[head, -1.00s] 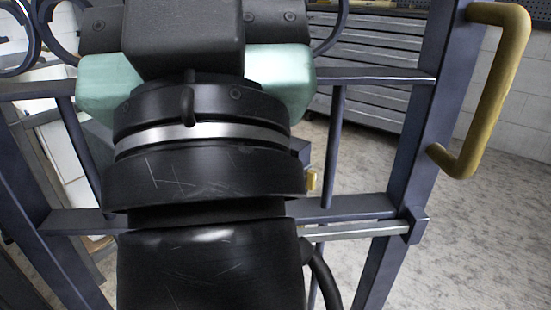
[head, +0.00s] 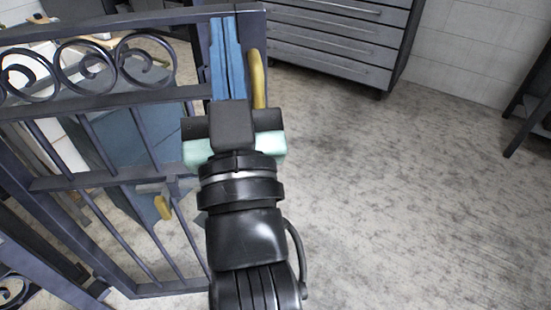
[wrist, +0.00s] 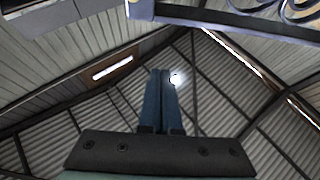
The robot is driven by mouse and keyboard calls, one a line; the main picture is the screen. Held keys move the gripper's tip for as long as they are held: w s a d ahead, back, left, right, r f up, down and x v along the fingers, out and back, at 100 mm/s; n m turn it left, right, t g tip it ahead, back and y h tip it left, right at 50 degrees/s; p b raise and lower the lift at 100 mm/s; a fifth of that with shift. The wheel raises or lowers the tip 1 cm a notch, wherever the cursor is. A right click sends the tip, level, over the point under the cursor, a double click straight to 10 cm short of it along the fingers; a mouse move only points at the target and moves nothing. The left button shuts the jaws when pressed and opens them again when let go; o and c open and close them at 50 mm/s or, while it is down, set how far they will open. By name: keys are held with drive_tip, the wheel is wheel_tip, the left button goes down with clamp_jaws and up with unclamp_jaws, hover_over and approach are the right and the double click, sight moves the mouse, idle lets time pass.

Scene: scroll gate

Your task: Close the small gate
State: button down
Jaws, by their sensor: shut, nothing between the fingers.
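The gate is dark blue-grey metal with scrolls (head: 92,62) along its top, and it fills the left of the head view. A yellow handle (head: 258,80) stands on its right upright, partly hidden by my wrist. The wrist view shows the shut fingers (wrist: 162,75) below a piece of the gate's top (wrist: 230,22).
A grey drawer cabinet (head: 340,40) stands behind the gate at the top. The concrete floor (head: 420,200) is clear to the right. A dark stand (head: 530,110) is at the right edge. Another dark frame piece with a scroll (head: 15,288) shows at lower left.

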drive_tip(key=s+d+f+g+p, duration=0.1)
drive_tip(key=s+f+g, duration=0.25)
drive_tip(key=f, duration=1.15)
drive_tip(key=s+d+f+g+p, duration=0.15)
drive_tip(key=s+f, duration=0.25)
drive_tip(key=f, duration=1.2)
drive_tip(key=w+a+b, duration=0.1)
drive_tip(key=w, duration=1.2)
drive_tip(key=shift+w+a+g+h, duration=0.25)
drive_tip(key=shift+a+g+h, duration=0.15)
drive_tip(key=shift+w+b, duration=0.1)
drive_tip(key=shift+b, duration=0.2)
